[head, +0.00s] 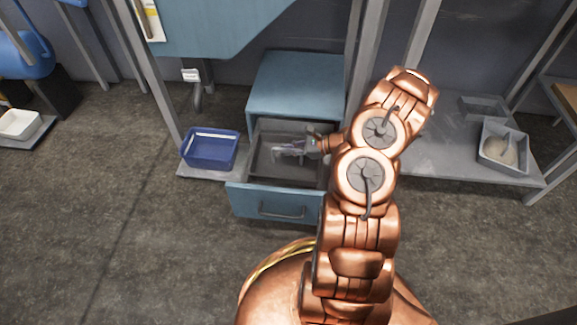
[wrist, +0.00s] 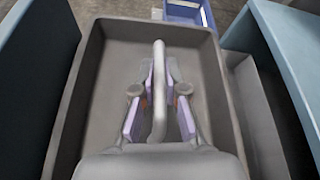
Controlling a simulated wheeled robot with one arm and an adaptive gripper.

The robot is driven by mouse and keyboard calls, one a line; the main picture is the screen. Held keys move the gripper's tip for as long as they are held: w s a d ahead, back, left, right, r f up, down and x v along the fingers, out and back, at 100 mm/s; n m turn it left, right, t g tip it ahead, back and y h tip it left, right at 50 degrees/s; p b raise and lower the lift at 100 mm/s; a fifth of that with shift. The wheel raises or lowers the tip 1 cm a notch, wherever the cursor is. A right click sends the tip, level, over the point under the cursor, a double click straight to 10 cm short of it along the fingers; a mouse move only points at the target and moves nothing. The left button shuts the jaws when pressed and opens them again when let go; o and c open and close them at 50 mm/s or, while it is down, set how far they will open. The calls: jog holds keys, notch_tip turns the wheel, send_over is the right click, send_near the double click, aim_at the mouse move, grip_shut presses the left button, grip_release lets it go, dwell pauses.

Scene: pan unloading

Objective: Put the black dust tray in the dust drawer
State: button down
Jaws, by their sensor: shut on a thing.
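The dust drawer (head: 270,205) of the blue cabinet is pulled open. The dark dust tray (wrist: 88,100) fills most of the wrist view, with a grey bar handle (wrist: 159,55) over its middle. In the head view the tray (head: 262,160) shows within the drawer's outline, partly covered by my arm. My gripper (head: 286,152) is over the drawer. In the wrist view my gripper (wrist: 158,90) is shut on the handle, one finger on each side. The tray looks level and empty. I cannot tell whether its underside touches the drawer floor.
The blue cabinet (head: 297,85) stands behind the drawer. A dark blue bin (head: 210,150) sits left of the drawer. A grey container with pale contents (head: 503,148) stands on the platform at right. Metal posts rise near the cabinet. The floor at front left is clear.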

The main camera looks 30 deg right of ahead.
aim_at(289, 167)
notch_tip(289, 167, down, 10)
jog(key=b, duration=0.4)
jog(key=shift+d+r, duration=0.1)
jog(key=shift+d, duration=0.05)
jog(key=c, duration=1.2)
grip_release()
